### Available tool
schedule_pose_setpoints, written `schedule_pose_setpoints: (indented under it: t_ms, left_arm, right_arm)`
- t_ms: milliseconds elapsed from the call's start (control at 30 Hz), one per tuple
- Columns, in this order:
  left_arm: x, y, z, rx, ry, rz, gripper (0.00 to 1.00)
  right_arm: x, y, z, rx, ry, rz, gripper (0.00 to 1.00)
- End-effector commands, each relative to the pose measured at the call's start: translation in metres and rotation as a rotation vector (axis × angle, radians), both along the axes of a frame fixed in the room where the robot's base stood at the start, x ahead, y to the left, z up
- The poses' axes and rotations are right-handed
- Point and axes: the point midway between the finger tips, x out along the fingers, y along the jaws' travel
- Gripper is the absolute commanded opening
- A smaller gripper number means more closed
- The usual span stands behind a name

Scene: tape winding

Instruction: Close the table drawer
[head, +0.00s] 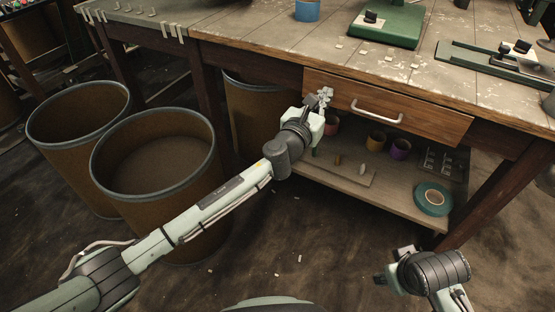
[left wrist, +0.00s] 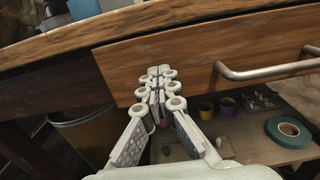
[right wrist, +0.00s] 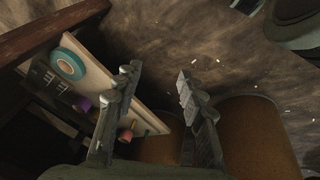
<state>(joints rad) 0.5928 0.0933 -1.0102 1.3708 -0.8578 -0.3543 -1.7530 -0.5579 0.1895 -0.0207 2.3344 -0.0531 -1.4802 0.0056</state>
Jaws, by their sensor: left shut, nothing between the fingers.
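The wooden table drawer (head: 430,117) is under the tabletop, with a pale metal handle (head: 377,111) on its front. The drawer front (left wrist: 200,58) also fills much of the left wrist view, close below the table edge. I cannot tell whether it is fully flush. My left gripper (head: 324,96) is shut and empty at the left part of the drawer front, left of the handle. Its fingertips (left wrist: 160,72) overlap the front in the left wrist view; contact is unclear. My right gripper (right wrist: 158,75) is open and empty, low and away from the drawer.
Large brown bins (head: 155,165) stand at left. Floor in front is mostly clear.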

Motion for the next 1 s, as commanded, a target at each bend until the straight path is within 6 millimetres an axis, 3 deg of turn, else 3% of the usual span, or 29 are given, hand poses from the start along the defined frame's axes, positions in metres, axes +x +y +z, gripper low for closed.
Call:
schedule_pose_setpoints:
  t_ms: [433,1000]
  left_arm:
    - [0.014,-0.009,0.001,0.0,-0.001,0.0,0.0]
    - [0.019,0.0,0.004,-0.001,-0.005,0.002,0.0]
  right_arm:
    - [-0.003,-0.001,0.01,-0.005,-0.005,-0.001,0.4]
    - [-0.004,-0.001,0.006,-0.005,-0.002,-0.001,0.4]
